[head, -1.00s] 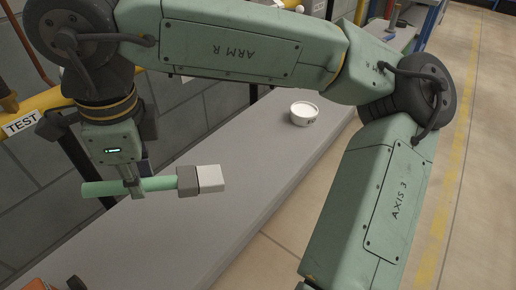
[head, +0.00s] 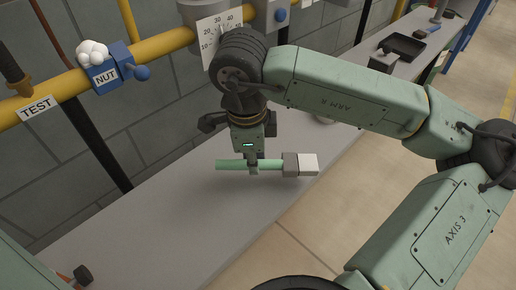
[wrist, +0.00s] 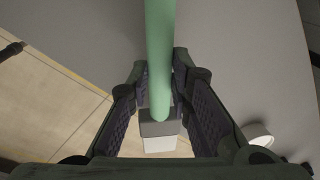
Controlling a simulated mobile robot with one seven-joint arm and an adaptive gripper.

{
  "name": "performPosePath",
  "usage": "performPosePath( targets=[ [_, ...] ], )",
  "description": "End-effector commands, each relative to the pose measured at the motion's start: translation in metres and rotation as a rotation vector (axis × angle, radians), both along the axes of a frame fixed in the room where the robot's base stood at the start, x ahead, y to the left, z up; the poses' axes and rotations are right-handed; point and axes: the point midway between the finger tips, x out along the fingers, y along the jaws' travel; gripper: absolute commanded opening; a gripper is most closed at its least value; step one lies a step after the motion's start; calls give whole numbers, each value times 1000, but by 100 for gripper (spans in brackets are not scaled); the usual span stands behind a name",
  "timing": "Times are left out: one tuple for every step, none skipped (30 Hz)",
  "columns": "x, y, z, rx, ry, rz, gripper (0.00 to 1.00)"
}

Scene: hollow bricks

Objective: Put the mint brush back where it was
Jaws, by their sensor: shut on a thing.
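The mint brush has a round mint handle (head: 232,165), a grey collar and a white block-shaped head (head: 308,165). My gripper (head: 253,170) is shut on the handle near its middle and holds the brush level above the grey bench (head: 150,238), head to the right. In the wrist view the handle (wrist: 160,50) runs between the two dark fingers (wrist: 160,105), with the white head (wrist: 160,145) at the bottom. I cannot tell exactly how high it is above the bench.
A white tub (head: 325,120) stands on the bench, mostly hidden behind my arm. A black tray (head: 403,46) lies farther back.

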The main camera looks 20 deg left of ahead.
Motion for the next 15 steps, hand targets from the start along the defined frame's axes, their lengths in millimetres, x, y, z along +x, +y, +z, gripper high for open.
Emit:
performPosePath(
  targets=[
    [11,3,2,1,4,-3,0],
    [17,4,1,1,4,-3,0],
    [24,6,1,1,3,-2,0],
    [28,7,0,1,4,-2,0],
    [32,9,-1,2,2,-2,0],
    [35,10,-2,1,2,0,0],
    [37,10,-2,1,2,0,0],
    [39,10,-3,0,1,0,0],
    [40,10,-5,0,1,0,0],
    [40,10,-7,0,1,1,0],
    [40,10,-10,0,3,1,0],
    [40,11,-16,1,4,2,0],
    [39,10,-20,1,5,2,0],
    [40,11,-24,1,4,1,0],
    [40,10,-29,1,5,1,0]
  ],
)
